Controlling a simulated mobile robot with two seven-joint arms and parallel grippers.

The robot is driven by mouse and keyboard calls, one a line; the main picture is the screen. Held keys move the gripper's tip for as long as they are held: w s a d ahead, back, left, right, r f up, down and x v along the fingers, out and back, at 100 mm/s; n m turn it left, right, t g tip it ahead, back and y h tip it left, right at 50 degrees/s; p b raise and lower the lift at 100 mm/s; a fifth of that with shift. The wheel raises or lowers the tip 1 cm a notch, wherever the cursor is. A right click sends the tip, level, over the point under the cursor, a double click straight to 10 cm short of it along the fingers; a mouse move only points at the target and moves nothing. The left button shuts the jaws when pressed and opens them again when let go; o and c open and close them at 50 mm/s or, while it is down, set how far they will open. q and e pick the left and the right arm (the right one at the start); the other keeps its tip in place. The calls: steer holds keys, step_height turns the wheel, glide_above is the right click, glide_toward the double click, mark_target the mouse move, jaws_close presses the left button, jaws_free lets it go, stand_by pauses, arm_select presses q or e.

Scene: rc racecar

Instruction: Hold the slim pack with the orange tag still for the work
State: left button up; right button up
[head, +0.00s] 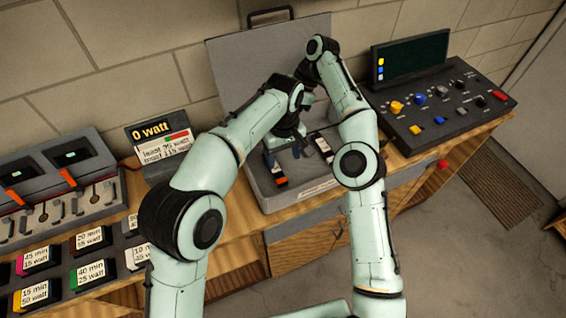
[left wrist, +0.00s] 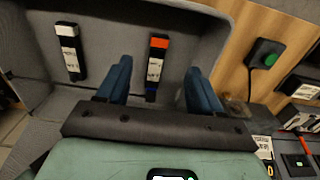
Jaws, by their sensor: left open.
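The slim pack with the orange tag (head: 279,184) is dark with a white label and lies in the grey open case (head: 262,197). In the left wrist view the pack (left wrist: 154,69) lies lengthwise ahead of the fingers, orange end away from my palm. My left gripper (head: 284,157) is open over the pack's rear end. Its blue fingers (left wrist: 160,88) are on either side of the pack's line; contact cannot be told. A second slim pack with a white tag (left wrist: 69,50) lies apart to the left. My right gripper is hidden behind my arms.
The case lid (head: 240,75) stands raised behind. A control panel (head: 440,100) is at the right. A "0 watt" display (head: 150,131), a charger with orange levers (head: 60,180) and several labelled blocks (head: 90,238) are at the left. A green-lit box (left wrist: 265,58) sits beside the case.

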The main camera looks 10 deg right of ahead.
mark_target(283, 183)
arm_select(q)
step_height(283, 183, down, 13)
stand_by(0.4)
